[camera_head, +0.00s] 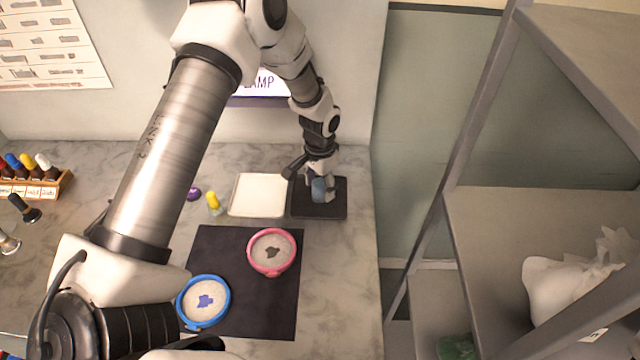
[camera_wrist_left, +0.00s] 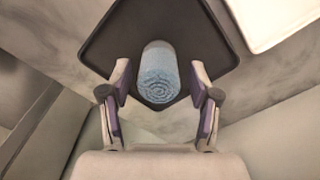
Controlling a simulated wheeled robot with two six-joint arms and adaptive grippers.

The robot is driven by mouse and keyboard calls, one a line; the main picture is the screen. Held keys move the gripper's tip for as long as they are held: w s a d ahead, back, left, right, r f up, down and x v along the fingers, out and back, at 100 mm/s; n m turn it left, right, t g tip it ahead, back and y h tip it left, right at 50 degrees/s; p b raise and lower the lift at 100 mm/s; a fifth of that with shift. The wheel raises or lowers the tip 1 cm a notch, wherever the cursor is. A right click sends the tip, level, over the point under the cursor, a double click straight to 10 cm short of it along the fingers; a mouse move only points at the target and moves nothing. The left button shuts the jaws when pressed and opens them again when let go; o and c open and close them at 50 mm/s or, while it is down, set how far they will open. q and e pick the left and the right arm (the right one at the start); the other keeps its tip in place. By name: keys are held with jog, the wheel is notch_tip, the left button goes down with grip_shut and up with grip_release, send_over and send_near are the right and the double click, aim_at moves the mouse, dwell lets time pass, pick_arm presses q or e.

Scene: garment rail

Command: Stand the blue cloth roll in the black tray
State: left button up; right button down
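The blue cloth roll (camera_head: 319,190) is at the black tray (camera_head: 335,211) in the head view, below my left gripper (camera_head: 321,186). In the left wrist view the roll (camera_wrist_left: 158,72) shows a spiral end towards the camera, with the dark tray (camera_wrist_left: 105,45) behind it. My left gripper (camera_wrist_left: 159,75) is open, one finger on each side of the roll, with a visible gap on both sides. I cannot tell whether the roll's base rests on the tray floor. My right gripper is not in view.
A white tray (camera_head: 258,196) stands left of the black tray. A yellow-topped bottle (camera_head: 213,204) and a purple item (camera_head: 193,194) are beside it. Pink (camera_head: 257,266) and blue (camera_head: 180,311) rimmed bowls sit on a black mat (camera_head: 262,318). A grey shelf (camera_head: 540,230) stands at the right.

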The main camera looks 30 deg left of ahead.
aim_at(320, 181)
pick_arm(q)
jog(key=shift+r, duration=0.1)
notch_tip(320, 181, up, 12)
jog(key=b, duration=0.2)
jog(key=shift+r, duration=0.15)
